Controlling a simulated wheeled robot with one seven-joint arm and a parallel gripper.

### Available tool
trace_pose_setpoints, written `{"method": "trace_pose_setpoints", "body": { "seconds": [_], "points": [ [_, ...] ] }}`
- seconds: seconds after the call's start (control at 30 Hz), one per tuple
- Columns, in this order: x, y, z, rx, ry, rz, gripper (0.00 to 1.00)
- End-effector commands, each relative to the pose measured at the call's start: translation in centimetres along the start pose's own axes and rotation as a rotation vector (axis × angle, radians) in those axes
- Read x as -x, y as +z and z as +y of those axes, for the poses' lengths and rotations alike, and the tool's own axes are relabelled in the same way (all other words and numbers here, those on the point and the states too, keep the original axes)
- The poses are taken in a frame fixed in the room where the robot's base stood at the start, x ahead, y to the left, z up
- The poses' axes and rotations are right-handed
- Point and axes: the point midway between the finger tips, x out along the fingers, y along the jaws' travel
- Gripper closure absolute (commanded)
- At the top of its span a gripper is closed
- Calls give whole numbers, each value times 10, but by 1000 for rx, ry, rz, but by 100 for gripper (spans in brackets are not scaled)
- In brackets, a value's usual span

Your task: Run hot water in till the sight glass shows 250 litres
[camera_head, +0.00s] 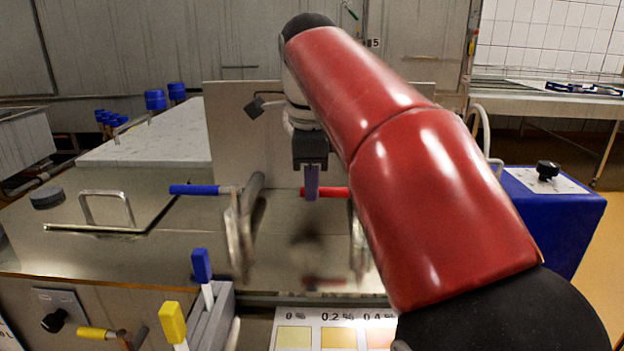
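A tap lever with a red handle (325,192) lies level above the steel vat top, right of centre. A matching blue-handled lever (196,190) lies to its left. Curved metal pipes (242,225) stand by the levers. My gripper (311,184) points down at the red handle, its purple-grey finger part overlapping the handle in the picture. Contact cannot be told, nor whether the fingers are open, as they show as one block. My red arm hides much of the right side. I cannot make out a sight glass or a water level.
A steel lid with a bar handle (107,208) is at left. Blue (201,265) and yellow (172,322) upright handles stand in front, beside a percent colour chart (335,315). A black knob (55,320) is at lower left. A blue box (560,215) stands at right.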

Motion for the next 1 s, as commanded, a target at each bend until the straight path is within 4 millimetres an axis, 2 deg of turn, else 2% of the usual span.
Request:
{"method": "trace_pose_setpoints", "body": {
  "seconds": [0.37, 0.57, 1.0],
  "points": [
    [0, 0, 1, 7, 0, -2, 100],
    [1, -1, 6, 66, 0, -17, 100],
    [8, -11, 35, 394, 1, -81, 100]
  ]
}}
